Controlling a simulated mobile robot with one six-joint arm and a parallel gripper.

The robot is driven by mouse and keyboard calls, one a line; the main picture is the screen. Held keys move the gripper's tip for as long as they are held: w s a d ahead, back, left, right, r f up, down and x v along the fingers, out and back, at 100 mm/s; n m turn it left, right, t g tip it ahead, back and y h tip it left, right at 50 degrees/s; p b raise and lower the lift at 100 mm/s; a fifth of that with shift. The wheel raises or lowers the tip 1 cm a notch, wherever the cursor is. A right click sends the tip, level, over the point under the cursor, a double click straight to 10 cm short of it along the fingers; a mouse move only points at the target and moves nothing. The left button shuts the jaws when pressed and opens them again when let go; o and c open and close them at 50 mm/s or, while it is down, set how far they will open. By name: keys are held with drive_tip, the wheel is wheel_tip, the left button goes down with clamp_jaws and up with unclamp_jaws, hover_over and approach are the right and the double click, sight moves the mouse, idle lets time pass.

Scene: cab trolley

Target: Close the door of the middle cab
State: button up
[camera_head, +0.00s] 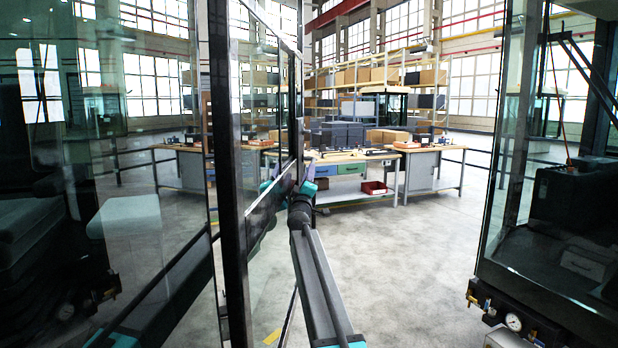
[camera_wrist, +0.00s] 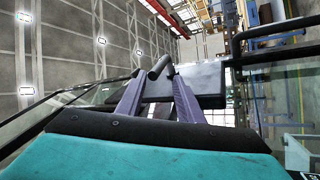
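A glass door with a dark frame (camera_head: 232,170) stands edge-on, left of centre in the head view. Cab glass with a seat (camera_head: 120,215) behind it fills the left side. I cannot tell which cab is the middle one. My gripper (camera_head: 298,186) is at the door's far edge, at the end of my arm. In the wrist view, the two purple fingers of my gripper (camera_wrist: 157,78) stand apart. A dark bar (camera_wrist: 160,66), which looks like a handle, shows at their tips. A dark flat block (camera_wrist: 205,84) lies behind the fingers. Whether they clamp the bar is unclear.
Another glazed cab (camera_head: 560,225) stands at the right, with a gauge (camera_head: 513,322) low on its front. Workbenches (camera_head: 345,158) and shelving with boxes (camera_head: 375,80) stand at the back. Bare concrete floor (camera_head: 405,265) lies between my arm and the right cab.

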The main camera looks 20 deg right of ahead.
drive_tip(key=shift+a, duration=0.2)
drive_tip(key=s+a+f+b, duration=0.1)
drive_tip(key=a+f+b, duration=0.1)
drive_tip(key=a+b, duration=0.2)
drive_tip(key=s+a+f+b, duration=0.2)
drive_tip(key=a+f+b, duration=0.1)
drive_tip(key=a, duration=0.7)
drive_tip(key=shift+s+a+f+b, duration=0.15)
drive_tip(key=shift+s+f+b, duration=0.15)
drive_tip(key=shift+b, duration=0.45)
idle(1.6)
drive_tip(key=shift+b, duration=0.75)
